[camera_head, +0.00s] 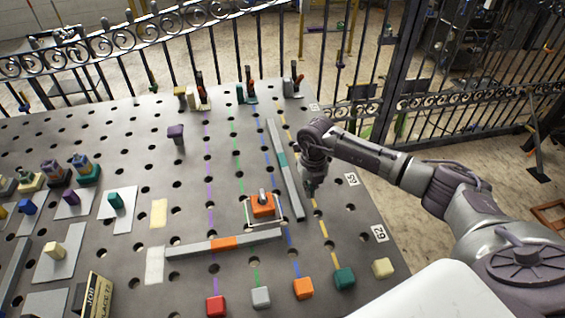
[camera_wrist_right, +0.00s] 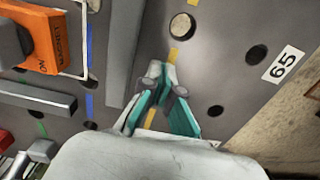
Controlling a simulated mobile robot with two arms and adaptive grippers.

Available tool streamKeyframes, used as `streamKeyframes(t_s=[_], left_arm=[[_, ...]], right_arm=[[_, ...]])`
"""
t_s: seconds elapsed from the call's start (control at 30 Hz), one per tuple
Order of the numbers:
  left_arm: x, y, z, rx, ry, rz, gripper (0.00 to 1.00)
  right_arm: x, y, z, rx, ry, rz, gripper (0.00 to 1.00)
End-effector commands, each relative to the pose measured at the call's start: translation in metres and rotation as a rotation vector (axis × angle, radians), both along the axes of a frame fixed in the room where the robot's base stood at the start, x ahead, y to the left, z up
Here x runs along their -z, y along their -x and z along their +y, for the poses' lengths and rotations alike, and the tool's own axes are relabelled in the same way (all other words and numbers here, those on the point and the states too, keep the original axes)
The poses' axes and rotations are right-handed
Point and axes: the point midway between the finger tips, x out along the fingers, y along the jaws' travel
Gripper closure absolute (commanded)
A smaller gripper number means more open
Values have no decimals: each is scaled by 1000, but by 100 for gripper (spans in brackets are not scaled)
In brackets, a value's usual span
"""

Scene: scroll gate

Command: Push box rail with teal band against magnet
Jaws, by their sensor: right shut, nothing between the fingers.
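The grey box rail with the teal band (camera_head: 291,187) lies lengthwise on the perforated table, its near end just right of the magnet. The orange magnet (camera_head: 262,209) stands inside a thin white outline. In the right wrist view the rail (camera_wrist_right: 125,50) and the orange magnet (camera_wrist_right: 38,40) are apart, with a strip of table and a blue line between them. My right gripper (camera_head: 309,188) is shut and empty, close to the right of the rail, over the yellow line. Its teal fingers (camera_wrist_right: 160,90) point down at the table; contact with the rail is not clear. My left gripper is not in view.
A second grey rail with an orange band (camera_head: 190,248) lies crosswise in front of the magnet. Coloured blocks, including an orange block (camera_head: 303,288) and a teal block (camera_head: 344,278), line the near edge. Clamps (camera_head: 247,93) stand at the far edge. Table right of the gripper is clear.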

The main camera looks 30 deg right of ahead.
Motion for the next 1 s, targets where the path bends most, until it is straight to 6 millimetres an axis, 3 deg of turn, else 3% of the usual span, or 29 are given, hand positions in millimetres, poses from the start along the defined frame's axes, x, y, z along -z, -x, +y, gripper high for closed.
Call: streamKeyframes(t_s=[1.0], left_arm=[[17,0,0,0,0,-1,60]], right_arm=[[21,0,0,0,0,0,100]])
